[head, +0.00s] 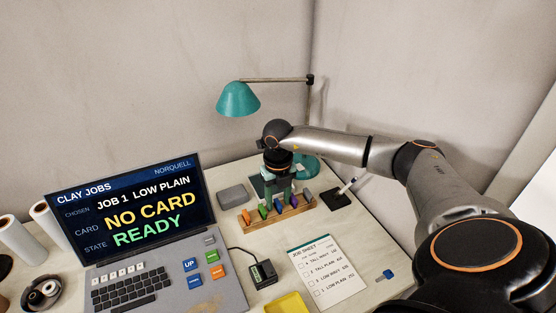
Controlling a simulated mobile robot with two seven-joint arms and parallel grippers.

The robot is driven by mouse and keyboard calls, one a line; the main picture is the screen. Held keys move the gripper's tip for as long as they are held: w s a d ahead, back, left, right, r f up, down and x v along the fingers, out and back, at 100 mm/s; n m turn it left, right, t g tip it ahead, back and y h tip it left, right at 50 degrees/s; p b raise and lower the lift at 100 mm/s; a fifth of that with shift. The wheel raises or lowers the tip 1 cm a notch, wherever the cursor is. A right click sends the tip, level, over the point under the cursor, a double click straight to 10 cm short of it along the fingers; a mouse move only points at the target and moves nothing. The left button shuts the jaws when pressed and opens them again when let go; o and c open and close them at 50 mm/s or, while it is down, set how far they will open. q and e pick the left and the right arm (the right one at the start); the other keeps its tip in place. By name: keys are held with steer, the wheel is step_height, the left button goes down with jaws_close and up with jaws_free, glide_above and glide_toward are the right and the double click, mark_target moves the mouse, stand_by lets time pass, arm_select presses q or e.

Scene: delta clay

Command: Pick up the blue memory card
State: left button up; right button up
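A wooden rack (277,216) stands on the table with several small coloured cards upright in its slots. A blue card (279,207) shows near its middle, between or just behind the fingertips of my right gripper (279,193). My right gripper points down over the rack, its fingers reaching to card height. I cannot tell whether the fingers touch the blue card or are closed on it. My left gripper is not in view.
A laptop (137,213) reading "NO CARD" and "READY" stands at left. A card reader (263,273) with a cable, a job sheet (326,271), a yellow tray (286,304) and a small blue item (389,274) lie in front. A teal lamp (238,99) stands behind the rack.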

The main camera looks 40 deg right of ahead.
jaws_close()
stand_by(0.6)
